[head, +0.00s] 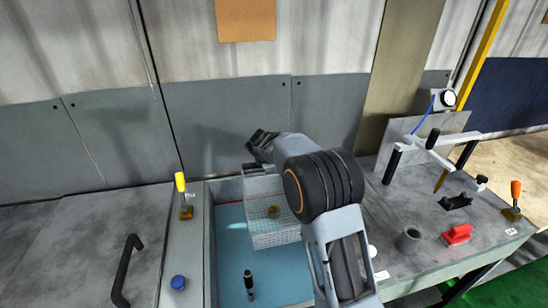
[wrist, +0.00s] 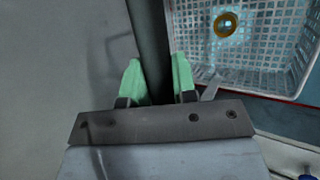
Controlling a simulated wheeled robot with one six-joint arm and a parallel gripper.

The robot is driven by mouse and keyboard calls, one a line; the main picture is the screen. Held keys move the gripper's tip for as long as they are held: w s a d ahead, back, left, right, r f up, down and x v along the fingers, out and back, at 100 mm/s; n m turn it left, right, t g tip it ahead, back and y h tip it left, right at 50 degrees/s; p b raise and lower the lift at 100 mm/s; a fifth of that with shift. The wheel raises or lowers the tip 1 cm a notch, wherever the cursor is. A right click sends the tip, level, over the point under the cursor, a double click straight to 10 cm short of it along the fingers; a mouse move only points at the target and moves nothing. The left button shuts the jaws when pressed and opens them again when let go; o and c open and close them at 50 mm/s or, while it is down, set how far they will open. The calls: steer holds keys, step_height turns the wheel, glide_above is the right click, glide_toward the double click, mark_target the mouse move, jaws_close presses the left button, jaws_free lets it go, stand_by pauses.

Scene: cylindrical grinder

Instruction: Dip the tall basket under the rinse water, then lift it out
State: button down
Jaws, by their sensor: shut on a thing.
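The tall basket (head: 275,236) is a white wire-mesh basket in the head view, at the rinse tank (head: 214,262) with blue water (head: 235,245). I cannot tell how much of it is under the water. A brass-coloured ring (wrist: 226,25) lies inside it. In the wrist view the basket (wrist: 270,78) is at the upper right, beside my gripper (wrist: 157,82). My gripper's green fingertips are closed on a dark bar (wrist: 150,35), which looks like the basket's handle. In the head view my arm hides part of the basket and the grip.
A black-topped post (head: 249,283) stands in the tank near the front. A yellow-handled lever (head: 182,195) and a blue knob (head: 178,282) are at its left edge.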

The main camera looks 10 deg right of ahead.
mark_target(274, 214)
steer(key=shift+f+b, duration=11.35)
steer(key=shift+f, duration=2.65)
